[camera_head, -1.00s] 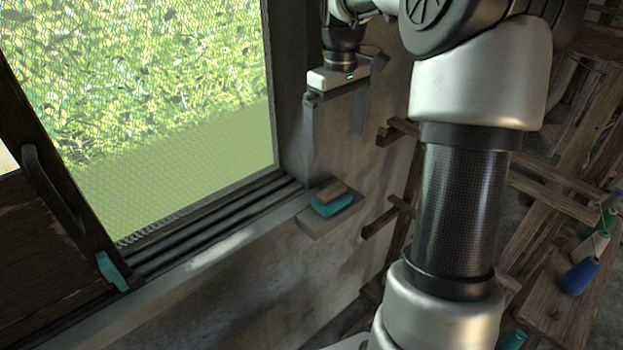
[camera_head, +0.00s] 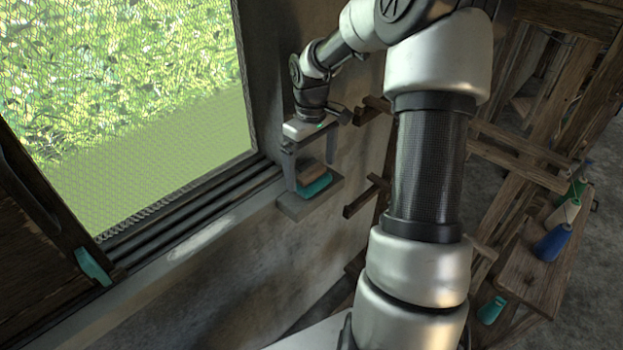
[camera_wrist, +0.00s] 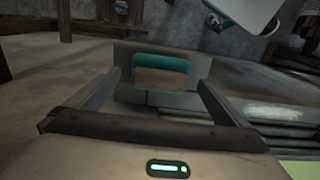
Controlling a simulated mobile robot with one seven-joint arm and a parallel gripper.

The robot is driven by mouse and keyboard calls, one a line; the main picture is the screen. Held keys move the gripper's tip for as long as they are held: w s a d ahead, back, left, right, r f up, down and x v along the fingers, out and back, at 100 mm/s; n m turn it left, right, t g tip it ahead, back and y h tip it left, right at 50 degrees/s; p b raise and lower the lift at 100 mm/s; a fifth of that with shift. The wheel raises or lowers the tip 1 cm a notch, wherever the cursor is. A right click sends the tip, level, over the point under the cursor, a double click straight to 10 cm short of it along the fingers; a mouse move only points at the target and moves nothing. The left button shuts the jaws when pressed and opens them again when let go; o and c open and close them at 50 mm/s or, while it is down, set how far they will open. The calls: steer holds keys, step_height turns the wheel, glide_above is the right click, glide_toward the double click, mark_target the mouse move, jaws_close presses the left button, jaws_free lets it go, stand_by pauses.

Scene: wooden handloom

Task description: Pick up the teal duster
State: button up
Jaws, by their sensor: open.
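The teal duster (camera_head: 316,187) has a brown wooden block on top and a teal lower part. It lies on a small grey ledge (camera_head: 296,209) at the end of the window sill. In the wrist view the duster (camera_wrist: 160,66) shows ahead, between the two fingers. My gripper (camera_head: 311,176) is open and points down at the ledge, with its fingers on either side of the duster in the head view. The wrist view also shows my gripper (camera_wrist: 160,88) spread wide and empty. I cannot tell whether a finger touches the duster.
A meshed window (camera_head: 140,110) and its grooved sill (camera_head: 190,205) are at the left. Wooden pegs (camera_head: 368,195) stick out right of the ledge. A wooden bench with a blue cone (camera_head: 553,242) stands at the far right. A teal object (camera_head: 93,266) is on the left frame.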

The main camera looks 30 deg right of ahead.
mark_target(312, 171)
step_height(312, 171, down, 2)
steer(key=shift+f, duration=0.1)
steer(key=c, duration=1.2)
steer(key=shift+o, duration=0.2)
step_height(312, 171, up, 10)
steer(key=shift+r, duration=0.1)
